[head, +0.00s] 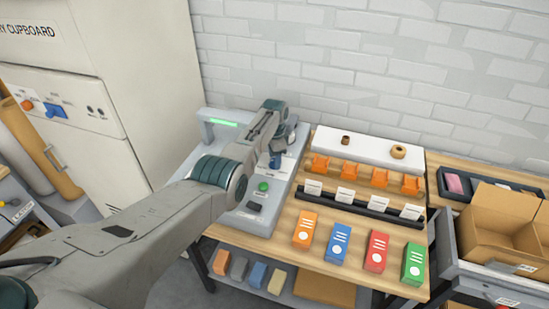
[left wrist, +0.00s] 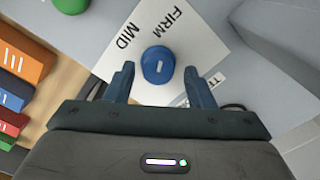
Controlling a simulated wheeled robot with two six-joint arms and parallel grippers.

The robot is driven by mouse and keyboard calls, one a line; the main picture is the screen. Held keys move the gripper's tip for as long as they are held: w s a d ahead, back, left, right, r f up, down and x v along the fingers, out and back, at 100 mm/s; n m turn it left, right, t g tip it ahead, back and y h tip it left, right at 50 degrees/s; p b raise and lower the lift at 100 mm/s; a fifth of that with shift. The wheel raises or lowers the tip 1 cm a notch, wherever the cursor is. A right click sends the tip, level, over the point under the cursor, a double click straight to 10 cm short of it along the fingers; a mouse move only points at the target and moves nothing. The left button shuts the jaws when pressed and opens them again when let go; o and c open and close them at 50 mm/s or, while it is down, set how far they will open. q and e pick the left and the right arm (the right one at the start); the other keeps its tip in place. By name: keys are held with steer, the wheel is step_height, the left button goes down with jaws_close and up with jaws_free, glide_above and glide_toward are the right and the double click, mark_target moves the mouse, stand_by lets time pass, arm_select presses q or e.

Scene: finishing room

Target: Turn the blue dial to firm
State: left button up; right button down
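The blue dial (left wrist: 158,63) with a short white mark stands on a white label plate in the left wrist view. "MID" and "FIRM" are printed beyond it, and another label at right is partly hidden. I cannot tell which word the mark points to. My left gripper (left wrist: 159,76) is open, with one blue finger on each side of the dial and gaps showing between. In the head view, my left gripper (head: 276,161) is over the grey bench device (head: 252,221); it hides the dial there. My right gripper is not in view.
A green button (head: 263,187) and a dark switch (head: 254,207) sit on the device near my arm. Orange, blue, red and green boxes (head: 376,252) stand to the right on the wooden bench. A cupboard (head: 130,80) with its own knobs stands left; a brick wall is behind.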

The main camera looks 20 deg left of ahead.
arm_select(q)
steer(key=shift+s, duration=0.1)
step_height(320, 180, up, 11)
steer(key=b, duration=0.1)
steer(key=shift+f+b, duration=0.15)
steer(key=shift+b, duration=0.25)
stand_by(0.5)
